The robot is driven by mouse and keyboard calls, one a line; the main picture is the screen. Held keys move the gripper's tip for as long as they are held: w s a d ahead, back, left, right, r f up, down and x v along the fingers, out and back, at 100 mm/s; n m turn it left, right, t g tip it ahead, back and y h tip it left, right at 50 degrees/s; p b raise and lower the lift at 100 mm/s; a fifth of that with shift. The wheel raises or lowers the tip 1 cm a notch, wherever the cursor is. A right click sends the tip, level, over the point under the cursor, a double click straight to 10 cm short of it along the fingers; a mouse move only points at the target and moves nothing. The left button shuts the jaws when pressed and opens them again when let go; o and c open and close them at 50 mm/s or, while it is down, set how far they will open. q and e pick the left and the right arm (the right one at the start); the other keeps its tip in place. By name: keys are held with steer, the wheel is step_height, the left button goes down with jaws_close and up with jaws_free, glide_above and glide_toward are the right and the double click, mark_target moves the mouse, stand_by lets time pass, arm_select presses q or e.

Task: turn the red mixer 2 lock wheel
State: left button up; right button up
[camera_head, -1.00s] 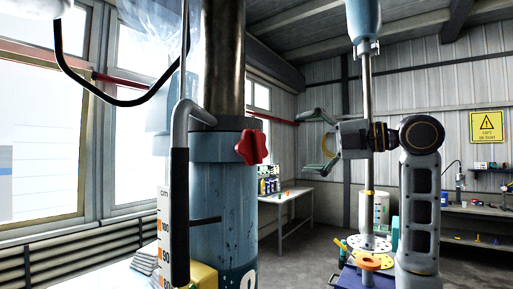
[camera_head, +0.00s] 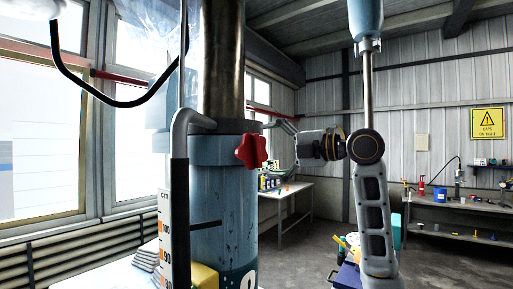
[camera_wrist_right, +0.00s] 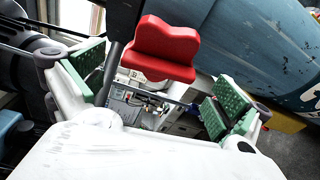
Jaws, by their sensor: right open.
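The red lock wheel (camera_head: 251,150) is a lobed knob on the right side of the blue column collar (camera_head: 222,148). In the wrist view the red wheel (camera_wrist_right: 162,50) shows large, just beyond and between the finger pads. My right gripper (camera_head: 283,136) points left toward the wheel, with its fingertips partly hidden near the column. In the wrist view the right gripper (camera_wrist_right: 150,92) is open, with green pads on either side and nothing between them in its grip. I cannot tell whether a pad touches the wheel. My left gripper is not in view.
A black-gripped lever (camera_head: 180,215) hangs in front of the column, left of the wheel. A table (camera_head: 287,192) and a workbench (camera_head: 460,207) stand farther back. The floor between them looks clear.

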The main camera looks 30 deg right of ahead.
mark_target(261, 151)
steer(key=shift+p+x, duration=0.65)
steer(key=shift+x, duration=1.6)
steer(key=shift+c, duration=0.3)
steer(key=c, duration=0.7)
